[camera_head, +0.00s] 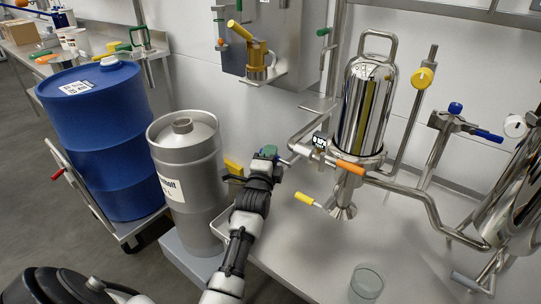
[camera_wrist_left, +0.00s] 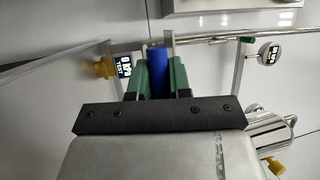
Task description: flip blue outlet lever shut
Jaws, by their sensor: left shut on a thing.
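My left gripper (camera_head: 268,153) reaches in from below, beside the front end of the pipework left of the shiny steel tank (camera_head: 366,115). In the left wrist view its green fingers (camera_wrist_left: 157,75) are shut on a blue lever handle (camera_wrist_left: 157,58), which sticks out between them. In the head view the gripper hides this handle, so its angle to the pipe cannot be told there. Another blue lever (camera_head: 487,135) with a blue knob (camera_head: 455,107) is on a pipe further right, apart from the gripper. My right gripper is not in view.
An orange lever (camera_head: 350,167) and a yellow lever (camera_head: 305,199) stick out under the tank. A digital gauge (camera_head: 319,141) is close to the gripper. A grey keg (camera_head: 187,170) and blue drum (camera_head: 103,135) stand left. A glass beaker (camera_head: 366,282) stands on the table.

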